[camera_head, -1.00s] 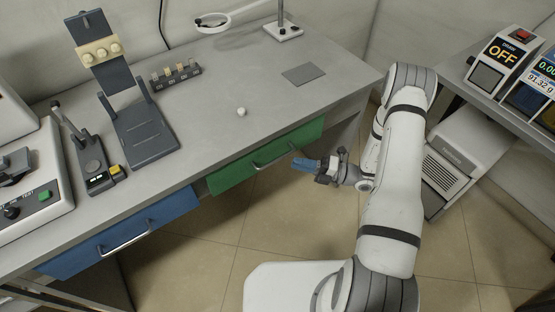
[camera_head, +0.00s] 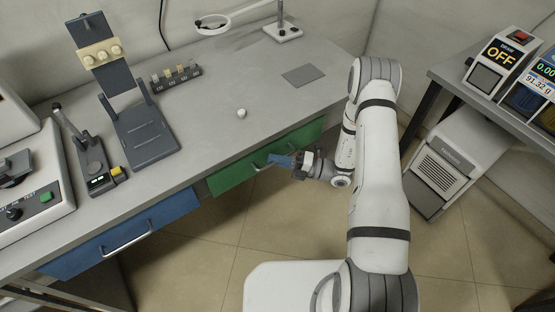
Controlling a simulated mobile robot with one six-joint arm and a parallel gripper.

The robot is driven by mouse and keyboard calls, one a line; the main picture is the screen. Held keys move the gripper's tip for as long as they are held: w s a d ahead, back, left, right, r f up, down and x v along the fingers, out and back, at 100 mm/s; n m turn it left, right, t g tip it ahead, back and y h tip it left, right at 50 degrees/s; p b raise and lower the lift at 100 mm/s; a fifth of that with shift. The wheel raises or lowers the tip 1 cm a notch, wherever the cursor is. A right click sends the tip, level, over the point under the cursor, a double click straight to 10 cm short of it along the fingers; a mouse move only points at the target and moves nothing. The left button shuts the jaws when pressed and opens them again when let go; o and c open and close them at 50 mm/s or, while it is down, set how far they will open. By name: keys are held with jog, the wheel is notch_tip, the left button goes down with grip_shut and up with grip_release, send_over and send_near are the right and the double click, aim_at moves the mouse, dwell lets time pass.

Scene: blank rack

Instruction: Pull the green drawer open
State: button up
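The green drawer (camera_head: 229,178) is under the front edge of the grey bench and looks closed, its front flush under the top. Its silver bar handle (camera_head: 258,168) shows at its left part; the right part of the handle is hidden behind my gripper. My gripper (camera_head: 270,160) has blue fingertips and points left at the handle, overlapping it in the picture. I cannot tell whether the fingers touch the handle, are around it, or are open or shut.
A blue drawer (camera_head: 165,213) with its own handle is to the left, also closed. The bench top (camera_head: 205,125) holds a small white ball (camera_head: 241,113), a dark stand (camera_head: 140,130) and a vial rack (camera_head: 176,76). A white cabinet (camera_head: 455,165) stands at the right. Floor is free before the drawers.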

grip_shut()
